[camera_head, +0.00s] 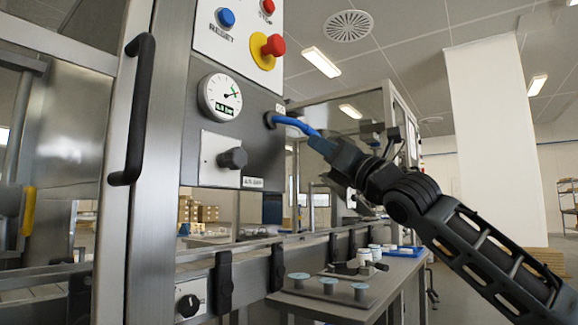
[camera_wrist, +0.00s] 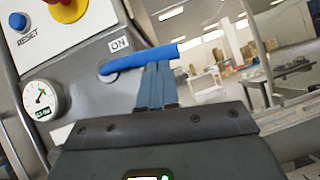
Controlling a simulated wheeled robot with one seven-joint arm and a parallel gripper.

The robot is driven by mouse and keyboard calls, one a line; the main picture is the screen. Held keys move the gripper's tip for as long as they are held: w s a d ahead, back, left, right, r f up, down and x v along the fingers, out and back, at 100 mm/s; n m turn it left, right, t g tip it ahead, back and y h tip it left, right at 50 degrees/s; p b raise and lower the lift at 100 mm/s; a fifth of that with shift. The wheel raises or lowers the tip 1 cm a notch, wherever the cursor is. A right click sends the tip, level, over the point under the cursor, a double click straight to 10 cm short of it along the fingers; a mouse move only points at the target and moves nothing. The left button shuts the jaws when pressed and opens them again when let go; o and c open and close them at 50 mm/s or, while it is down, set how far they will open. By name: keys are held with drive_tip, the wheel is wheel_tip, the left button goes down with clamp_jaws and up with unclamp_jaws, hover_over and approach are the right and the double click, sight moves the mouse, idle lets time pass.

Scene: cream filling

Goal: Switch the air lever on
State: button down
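The blue air lever (camera_head: 295,122) sticks out from a round pivot on the side of the grey machine panel. In the wrist view the lever (camera_wrist: 130,62) runs to the right and tilts slightly up, just below a white ON label (camera_wrist: 119,44). My gripper (camera_head: 322,143) is at the lever's outer end. In the wrist view its two blue-grey fingers (camera_wrist: 157,68) lie close together, with their tips at the lever's underside. The lever hides the very tips, so I cannot tell whether they press on it or only touch it.
A pressure gauge (camera_head: 220,97), a black knob (camera_head: 232,158) and a red emergency button (camera_head: 273,45) are on the panel. A door handle (camera_head: 136,110) stands at the left. Below is a side table (camera_head: 345,312) with small discs and jars. The space right of the lever looks open.

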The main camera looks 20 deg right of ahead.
drive_tip(key=shift+w+d+r, duration=0.2)
drive_tip(key=shift+d+r, duration=0.1)
drive_tip(key=shift+r, duration=0.35)
drive_tip(key=shift+r+p, duration=0.2)
drive_tip(key=shift+p, duration=0.1)
